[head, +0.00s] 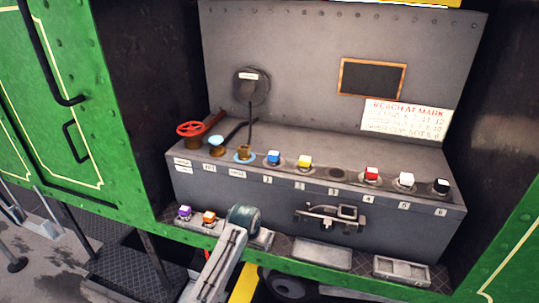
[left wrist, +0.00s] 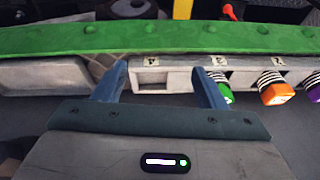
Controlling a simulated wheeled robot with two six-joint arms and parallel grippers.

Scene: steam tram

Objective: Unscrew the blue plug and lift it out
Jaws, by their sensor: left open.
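The blue plug (head: 273,157) sits upright at mark 1 on the grey console top (head: 320,158) in the head view. My left gripper (head: 243,218) is low in front of the console, above the lower shelf, below and apart from the blue plug. In the left wrist view its two fingers (left wrist: 159,72) are open and empty above a shelf tray (left wrist: 148,80). The blue plug does not show in the left wrist view. My right gripper is not in view.
A yellow plug (head: 305,162) stands beside the blue one, then an empty hole (head: 336,173), then red (head: 372,173), white (head: 406,179) and black (head: 441,185) plugs. A red valve wheel (head: 191,128) is left. The shelf holds purple (head: 185,211), orange (head: 209,217) and green (left wrist: 227,93) plugs.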

